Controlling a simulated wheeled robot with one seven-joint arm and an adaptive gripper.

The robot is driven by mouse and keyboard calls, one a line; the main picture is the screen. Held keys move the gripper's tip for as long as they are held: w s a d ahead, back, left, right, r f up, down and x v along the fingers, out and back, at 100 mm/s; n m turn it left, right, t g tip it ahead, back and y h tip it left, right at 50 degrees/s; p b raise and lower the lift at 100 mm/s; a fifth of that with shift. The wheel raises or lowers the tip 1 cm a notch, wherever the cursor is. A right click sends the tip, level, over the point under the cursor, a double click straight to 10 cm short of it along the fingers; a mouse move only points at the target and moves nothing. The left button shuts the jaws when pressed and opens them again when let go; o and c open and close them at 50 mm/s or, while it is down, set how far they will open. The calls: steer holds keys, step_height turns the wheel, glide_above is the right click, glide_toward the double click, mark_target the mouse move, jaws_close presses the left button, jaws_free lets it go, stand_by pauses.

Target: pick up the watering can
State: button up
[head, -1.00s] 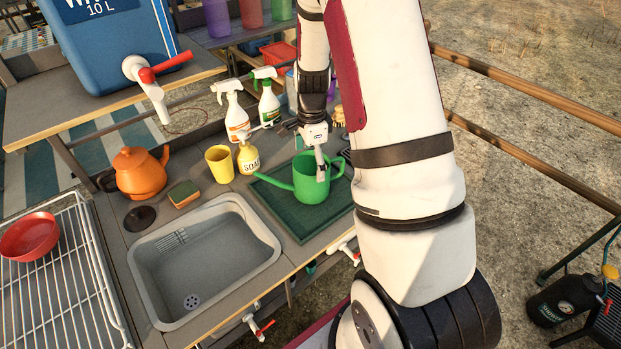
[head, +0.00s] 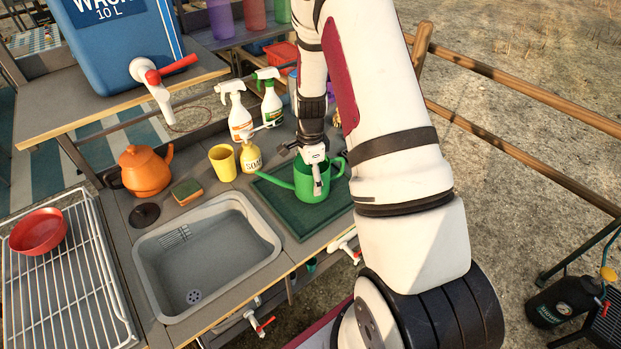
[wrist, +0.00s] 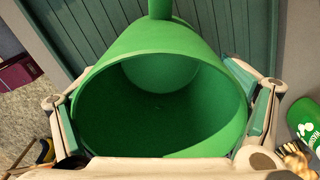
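The green watering can (head: 312,189) stands upright on the dark green mat (head: 276,207) right of the sink, its spout to the left and its handle to the right. My gripper (head: 318,182) reaches down over it, one finger in front of its wall. In the wrist view the can's round open mouth (wrist: 160,112) fills the space between the spread fingers of my gripper (wrist: 160,98). The finger pads lie close beside the rim left and right; contact is hard to make out. My gripper looks open around the can.
A soap bottle (head: 251,158), yellow cup (head: 222,162) and two spray bottles (head: 238,118) (head: 271,105) stand left of and behind the can. The sink (head: 205,255) lies to the left, with a sponge (head: 186,191) and orange teapot (head: 145,172) beyond it.

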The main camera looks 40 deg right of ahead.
steer(key=c, duration=0.4)
steer(key=shift+c, duration=0.2)
